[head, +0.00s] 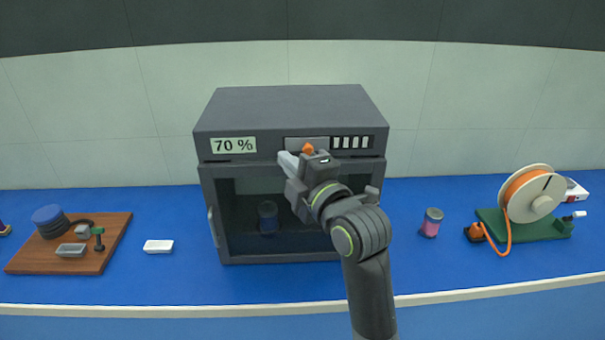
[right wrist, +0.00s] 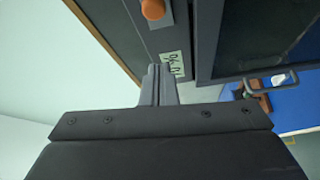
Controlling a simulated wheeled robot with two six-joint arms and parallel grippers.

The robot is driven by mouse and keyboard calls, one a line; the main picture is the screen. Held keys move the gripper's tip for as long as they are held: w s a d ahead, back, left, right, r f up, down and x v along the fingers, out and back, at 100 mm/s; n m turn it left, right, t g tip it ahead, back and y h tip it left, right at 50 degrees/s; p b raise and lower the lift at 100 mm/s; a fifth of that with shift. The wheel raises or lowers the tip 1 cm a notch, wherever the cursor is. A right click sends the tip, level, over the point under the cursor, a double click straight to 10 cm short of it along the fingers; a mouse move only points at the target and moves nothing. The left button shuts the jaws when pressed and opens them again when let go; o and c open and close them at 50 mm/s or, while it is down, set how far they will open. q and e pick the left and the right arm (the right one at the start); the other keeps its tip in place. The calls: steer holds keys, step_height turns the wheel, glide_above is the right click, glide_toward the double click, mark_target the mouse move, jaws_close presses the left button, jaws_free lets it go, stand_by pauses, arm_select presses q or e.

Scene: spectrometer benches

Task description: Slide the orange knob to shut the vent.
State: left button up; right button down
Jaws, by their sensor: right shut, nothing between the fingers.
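The orange knob (head: 308,149) sits on a grey slider plate (head: 293,142) on the upper front of a dark cabinet. The vent (head: 350,142) shows several light slots to the right of the plate. My right gripper (head: 285,160) is shut and empty, in front of the cabinet, its tips left of and slightly below the knob. In the right wrist view the shut fingers (right wrist: 158,72) point towards the panel near the display label, and the knob (right wrist: 152,9) is at the top edge, apart from the fingers. My left gripper is not in view.
The cabinet (head: 290,105) has a 70 % display (head: 233,145) and a glass door with a handle (head: 213,228); a dark blue jar (head: 268,217) stands inside. A wooden board (head: 110,245), white block (head: 158,246), pink jar (head: 432,222) and orange spool (head: 532,194) are on the blue bench.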

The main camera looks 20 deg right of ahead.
mark_target(289, 144)
steer(key=shift+w+d+f+p, duration=0.15)
steer(key=shift+w+d+p, duration=0.45)
steer(key=shift+d, duration=0.25)
steer(key=shift+w+d+f+p, duration=0.1)
steer(key=shift+w+d+p, duration=0.45)
steer(key=shift+d, duration=0.25)
steer(key=shift+s+d, duration=0.1)
steer(key=shift+d, duration=0.05)
